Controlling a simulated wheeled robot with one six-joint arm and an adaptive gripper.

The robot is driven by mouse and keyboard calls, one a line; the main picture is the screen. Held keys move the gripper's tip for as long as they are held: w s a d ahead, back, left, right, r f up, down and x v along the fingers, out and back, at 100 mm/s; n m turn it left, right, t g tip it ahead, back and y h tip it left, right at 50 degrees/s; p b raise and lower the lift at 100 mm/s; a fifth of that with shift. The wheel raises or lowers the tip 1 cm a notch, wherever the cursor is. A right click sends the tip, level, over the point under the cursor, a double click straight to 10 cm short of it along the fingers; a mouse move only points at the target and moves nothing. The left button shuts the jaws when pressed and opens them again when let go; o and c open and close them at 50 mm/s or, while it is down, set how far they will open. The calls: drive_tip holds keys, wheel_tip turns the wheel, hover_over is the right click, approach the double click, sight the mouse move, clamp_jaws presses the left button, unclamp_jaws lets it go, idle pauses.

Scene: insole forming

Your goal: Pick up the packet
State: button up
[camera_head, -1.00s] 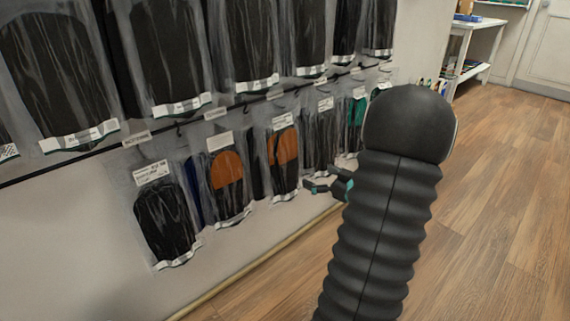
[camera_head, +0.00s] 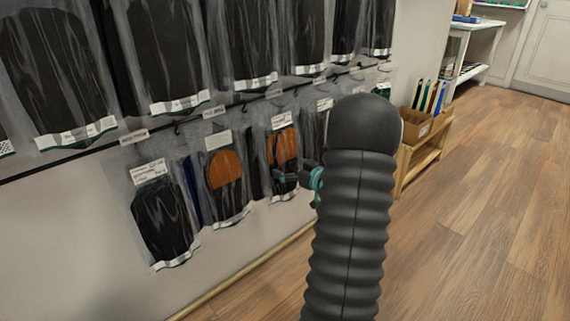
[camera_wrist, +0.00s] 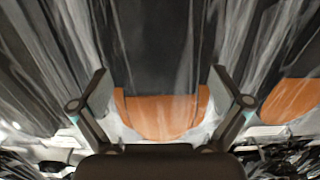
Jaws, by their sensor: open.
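Clear packets with dark contents hang on the wall rack. The packet with an orange and black insole (camera_head: 284,147) hangs behind my gripper (camera_head: 292,178) in the head view. In the wrist view, an orange and black packet (camera_wrist: 163,115) lies between the two spread fingers of my gripper (camera_wrist: 158,76), which is open and holds nothing. I cannot tell whether the fingers touch the packet. My arm hides part of the lower row to the right.
Another orange and black packet (camera_head: 226,177) and a black packet (camera_head: 162,220) hang to the left. Large black packets (camera_head: 168,50) hang above a dark rail. A wooden stand (camera_head: 425,150) with a cardboard box is at right. The wooden floor (camera_head: 480,230) is clear.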

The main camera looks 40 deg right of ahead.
drive_tip(key=shift+w, duration=0.35)
drive_tip(key=c, duration=1.1)
drive_tip(key=shift+r, duration=0.1)
